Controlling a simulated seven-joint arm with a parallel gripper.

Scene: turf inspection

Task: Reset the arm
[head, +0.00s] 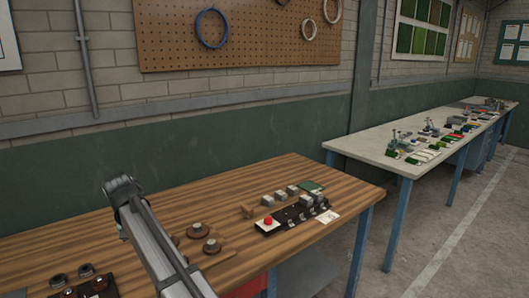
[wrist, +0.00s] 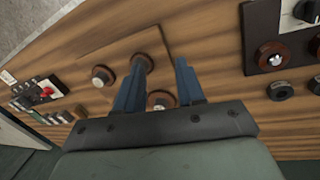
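My gripper (wrist: 159,64) shows in the wrist view with its two blue fingers spread apart and nothing held between them. It is over the wooden bench (wrist: 215,75), with round brown knobs below, one of them (wrist: 160,100) visible between the fingers. The gap in height between fingers and bench is hard to tell. In the head view my grey arm (head: 160,245) rises from the bottom edge over the wooden bench (head: 160,205). The gripper itself cannot be made out there.
A black strip with a red button (head: 267,222) and grey blocks sits at the bench's right. Round knobs (head: 212,246) stand right of my arm. A dark panel (head: 88,288) is at the lower left. A pegboard (head: 245,35) hangs behind. A second, cluttered bench (head: 385,150) stands farther right.

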